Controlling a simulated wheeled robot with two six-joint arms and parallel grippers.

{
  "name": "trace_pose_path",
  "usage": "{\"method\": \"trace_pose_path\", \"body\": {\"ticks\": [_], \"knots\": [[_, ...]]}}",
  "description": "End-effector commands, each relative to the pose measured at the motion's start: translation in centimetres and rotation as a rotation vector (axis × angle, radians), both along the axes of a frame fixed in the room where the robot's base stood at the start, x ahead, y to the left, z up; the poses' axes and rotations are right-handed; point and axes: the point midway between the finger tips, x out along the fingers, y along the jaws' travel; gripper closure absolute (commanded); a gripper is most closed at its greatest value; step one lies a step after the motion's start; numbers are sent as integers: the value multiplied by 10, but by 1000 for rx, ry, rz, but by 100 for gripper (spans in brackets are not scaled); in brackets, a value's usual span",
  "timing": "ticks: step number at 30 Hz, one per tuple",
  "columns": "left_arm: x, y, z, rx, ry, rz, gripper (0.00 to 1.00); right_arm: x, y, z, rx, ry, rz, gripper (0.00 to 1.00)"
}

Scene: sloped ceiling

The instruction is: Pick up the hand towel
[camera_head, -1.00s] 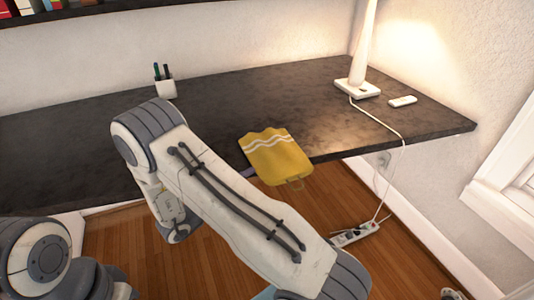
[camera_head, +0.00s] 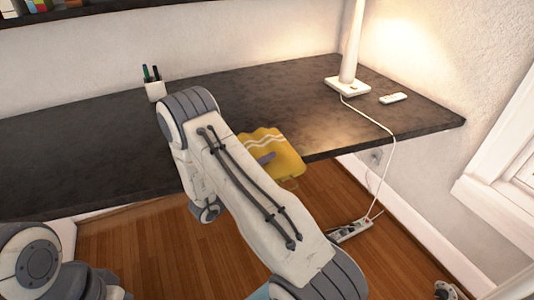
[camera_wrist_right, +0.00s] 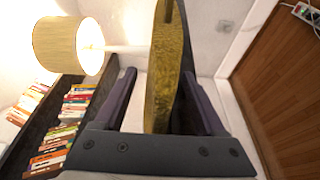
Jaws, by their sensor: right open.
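The yellow hand towel (camera_head: 284,161) with white stripes hangs over the front edge of the dark desk. My right gripper (camera_head: 266,157) is at the towel, with one purple-grey finger showing in front of it; my forearm hides the rest. In the right wrist view the towel (camera_wrist_right: 163,75) is seen nearly edge-on between the two fingers of the right gripper (camera_wrist_right: 158,88). The fingers are apart, with gaps on both sides of the towel. My left gripper is out of view; only part of my left arm shows at lower left.
The desk (camera_head: 90,140) is mostly clear. A pen cup (camera_head: 154,91) stands at the back, and a lamp (camera_head: 347,84) and a small white remote-like object (camera_head: 393,97) at the right. A cord runs down to a power strip (camera_head: 351,230) on the wooden floor.

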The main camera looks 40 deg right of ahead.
Motion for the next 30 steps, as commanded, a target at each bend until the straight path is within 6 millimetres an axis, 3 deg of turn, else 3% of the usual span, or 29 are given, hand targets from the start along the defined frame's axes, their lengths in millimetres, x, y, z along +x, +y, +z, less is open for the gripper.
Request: {"method": "trace_pose_path", "body": {"ticks": [5, 11, 23, 30], "knots": [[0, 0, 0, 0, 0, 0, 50, 0, -1, 0, 0, 0, 0, 28], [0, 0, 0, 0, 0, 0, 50, 0, 0, 0, 0, 0, -1, 100], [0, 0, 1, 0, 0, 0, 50, 0, 0, 4, 0, -2, 0, 100], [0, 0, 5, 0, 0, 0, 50, 1, 0, 32, -1, -6, -1, 100]]}}
